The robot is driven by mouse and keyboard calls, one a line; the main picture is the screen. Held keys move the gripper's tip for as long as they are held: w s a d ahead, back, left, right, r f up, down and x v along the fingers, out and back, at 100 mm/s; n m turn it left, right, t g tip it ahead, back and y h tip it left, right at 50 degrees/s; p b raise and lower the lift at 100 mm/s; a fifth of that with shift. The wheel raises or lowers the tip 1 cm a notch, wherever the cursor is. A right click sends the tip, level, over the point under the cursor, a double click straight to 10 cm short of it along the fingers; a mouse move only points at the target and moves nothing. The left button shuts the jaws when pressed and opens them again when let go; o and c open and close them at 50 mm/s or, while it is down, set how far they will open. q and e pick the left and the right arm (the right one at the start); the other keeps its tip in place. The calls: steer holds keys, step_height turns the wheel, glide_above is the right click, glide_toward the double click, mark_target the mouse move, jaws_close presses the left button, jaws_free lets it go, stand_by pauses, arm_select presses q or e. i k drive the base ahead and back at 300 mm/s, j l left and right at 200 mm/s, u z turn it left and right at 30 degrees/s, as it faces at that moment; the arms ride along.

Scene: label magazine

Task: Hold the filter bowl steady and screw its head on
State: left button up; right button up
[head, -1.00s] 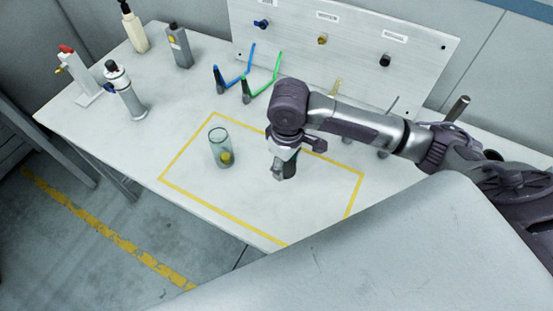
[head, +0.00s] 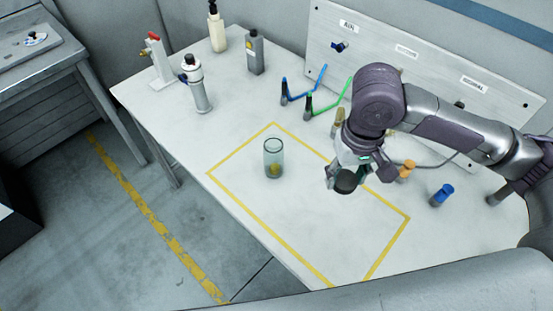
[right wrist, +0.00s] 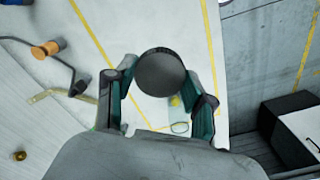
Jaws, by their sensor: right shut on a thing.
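The filter bowl (head: 273,160) is a clear cylinder, open at the top, with something yellow inside. It stands upright inside the yellow outline on the table. In the right wrist view the bowl (right wrist: 179,113) is partly hidden behind the head and a finger. The filter head (head: 345,184) is a dark round piece; its flat round face also shows in the right wrist view (right wrist: 159,71). My right gripper (head: 348,172) is shut on the head and holds it above the table, right of the bowl and apart from it. My left gripper is not in view.
A red-topped stand (head: 159,62), a silver cylinder (head: 197,85) and bottles stand at the back left. Blue and green hooked tools (head: 308,104) stand before the label board (head: 395,60). Orange (head: 406,170) and blue-capped (head: 441,194) pieces are at right. The table around the bowl is clear.

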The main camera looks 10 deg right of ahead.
mark_target(273, 149)
steer(key=j+z, duration=0.15)
steer(key=z, duration=0.2)
steer(key=j+z, duration=0.15)
steer(key=z, duration=0.2)
steer(key=k+j+z, duration=0.15)
steer(key=z, duration=0.2)
